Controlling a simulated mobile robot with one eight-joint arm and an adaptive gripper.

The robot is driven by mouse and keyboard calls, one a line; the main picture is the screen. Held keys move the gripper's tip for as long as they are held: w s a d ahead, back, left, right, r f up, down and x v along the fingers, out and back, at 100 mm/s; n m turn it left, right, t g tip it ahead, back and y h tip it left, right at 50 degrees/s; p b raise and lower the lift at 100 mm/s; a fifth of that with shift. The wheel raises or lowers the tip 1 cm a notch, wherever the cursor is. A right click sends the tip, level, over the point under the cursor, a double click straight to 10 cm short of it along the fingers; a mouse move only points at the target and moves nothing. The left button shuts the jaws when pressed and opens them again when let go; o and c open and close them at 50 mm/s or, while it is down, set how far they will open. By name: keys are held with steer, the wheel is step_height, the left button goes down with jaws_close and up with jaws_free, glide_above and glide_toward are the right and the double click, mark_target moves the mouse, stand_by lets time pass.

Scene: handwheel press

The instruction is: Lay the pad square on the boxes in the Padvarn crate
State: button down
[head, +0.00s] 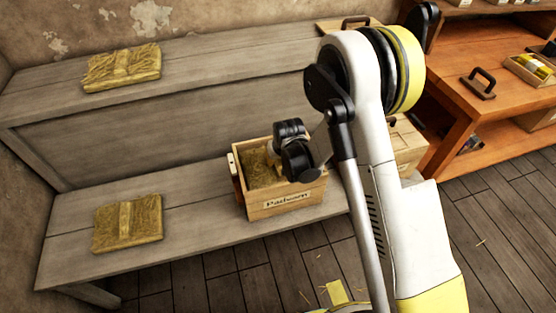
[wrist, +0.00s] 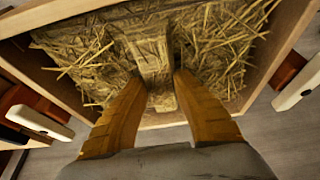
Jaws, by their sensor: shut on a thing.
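The Padvarn crate (head: 285,203), a wooden box with a name label, stands on the low grey bench. A straw pad (wrist: 95,45) with a raised middle band lies inside it; its straw also shows in the head view (head: 259,168). My gripper (wrist: 160,78) is shut on the pad's band, one finger on each side, inside the crate's walls (wrist: 292,45). Loose straw sticks out at the pad's sides. The pad looks roughly in line with the walls, but I cannot tell whether it lies flat. The boxes are hidden under it.
Another straw pad (head: 127,222) lies on the low bench at left, and one (head: 122,68) on the upper ledge. A second wooden crate (head: 408,143) is partly hidden behind my arm. An orange workbench (head: 465,65) stands at right.

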steer(key=shift+f, duration=0.1)
stand_by(0.3)
steer(key=c, duration=1)
jaws_free()
steer(key=shift+c, duration=0.2)
steer(key=v, duration=1.2)
